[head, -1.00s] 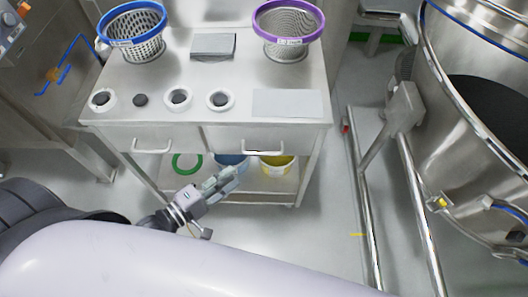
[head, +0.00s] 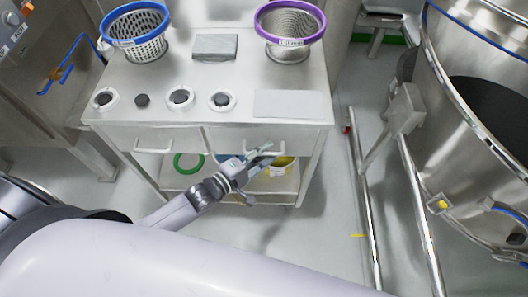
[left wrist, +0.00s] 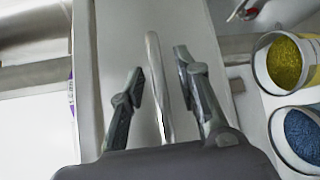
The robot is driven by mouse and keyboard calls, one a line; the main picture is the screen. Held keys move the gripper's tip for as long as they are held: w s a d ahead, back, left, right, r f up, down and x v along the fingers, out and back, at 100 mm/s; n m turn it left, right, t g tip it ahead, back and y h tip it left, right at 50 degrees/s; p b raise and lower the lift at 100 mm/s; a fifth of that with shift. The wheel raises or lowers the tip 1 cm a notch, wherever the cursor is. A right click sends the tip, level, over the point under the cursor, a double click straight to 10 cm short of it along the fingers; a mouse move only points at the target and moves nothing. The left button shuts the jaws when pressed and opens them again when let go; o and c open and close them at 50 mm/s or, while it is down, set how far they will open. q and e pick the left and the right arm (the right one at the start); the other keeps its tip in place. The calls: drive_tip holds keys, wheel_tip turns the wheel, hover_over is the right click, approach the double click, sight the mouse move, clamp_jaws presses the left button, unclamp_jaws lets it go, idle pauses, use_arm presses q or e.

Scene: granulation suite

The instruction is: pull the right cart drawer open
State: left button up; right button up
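The steel cart (head: 320,85) has two drawers side by side under its top, both closed. The right drawer (head: 305,138) has a pale bar handle, partly covered by my gripper in the head view. My left gripper (head: 266,154) is at this handle, reaching in from the lower left. In the left wrist view the handle (left wrist: 156,85) runs lengthwise between the two fingers of my open left gripper (left wrist: 160,66). The fingers stand apart, one on each side, with gaps to the bar. My right gripper is not in view.
A blue-rimmed sieve (head: 137,38), a purple-rimmed sieve (head: 289,33) and several small round pieces stand on the cart top. Yellow (left wrist: 283,66) and blue (left wrist: 303,136) containers sit on the lower shelf. A large steel vessel (head: 460,60) with pipe rails stands at right. The floor before the drawer is clear.

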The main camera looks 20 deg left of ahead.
use_arm(q)
clamp_jaws()
idle(0.8)
